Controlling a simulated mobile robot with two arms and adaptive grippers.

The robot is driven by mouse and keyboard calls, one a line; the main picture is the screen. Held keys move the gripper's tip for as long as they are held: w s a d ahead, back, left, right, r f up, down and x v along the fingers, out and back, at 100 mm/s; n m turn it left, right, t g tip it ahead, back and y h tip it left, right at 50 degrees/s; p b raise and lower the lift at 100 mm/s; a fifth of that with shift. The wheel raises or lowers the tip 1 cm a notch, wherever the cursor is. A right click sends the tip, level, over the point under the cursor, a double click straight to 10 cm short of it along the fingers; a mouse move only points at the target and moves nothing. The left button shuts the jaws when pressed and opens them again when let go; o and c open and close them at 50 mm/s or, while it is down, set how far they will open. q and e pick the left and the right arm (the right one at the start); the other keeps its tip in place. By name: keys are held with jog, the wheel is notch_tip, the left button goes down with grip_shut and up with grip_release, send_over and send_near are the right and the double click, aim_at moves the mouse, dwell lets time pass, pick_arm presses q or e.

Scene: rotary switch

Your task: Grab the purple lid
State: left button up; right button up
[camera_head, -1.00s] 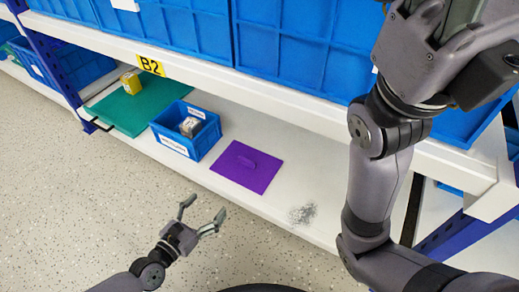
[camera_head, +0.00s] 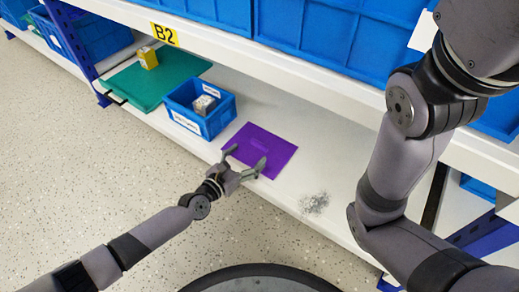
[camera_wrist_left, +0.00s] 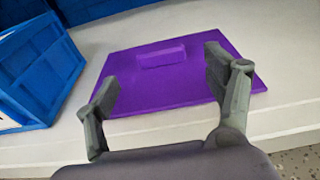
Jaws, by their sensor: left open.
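The purple lid (camera_head: 275,142) lies flat on the white lower shelf, to the right of a small blue bin. It has a raised bar handle, which shows clearly in the left wrist view (camera_wrist_left: 161,54). My left gripper (camera_head: 244,158) is open and empty at the lid's front edge; its fingertips overlap the lid in the picture. In the left wrist view the gripper (camera_wrist_left: 161,75) has one finger on each side of the handle's line, and the handle lies beyond, not between the fingertips. Whether the fingers touch the lid cannot be told. The right gripper is outside the frames.
The blue bin (camera_head: 184,121) with a grey-white item (camera_head: 204,104) stands left of the lid. Farther left are a green board (camera_head: 135,85) and a yellow box (camera_head: 148,58). Large blue bins fill the shelf above. A grey speckled patch (camera_head: 314,203) lies right of the lid.

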aim_at(258, 144)
pick_arm(q)
jog(key=x, duration=0.3)
jog(key=b+x, duration=0.1)
jog(key=shift+w+d+r, duration=0.25)
jog(key=shift+w, duration=0.05)
jog(key=c, duration=1.3)
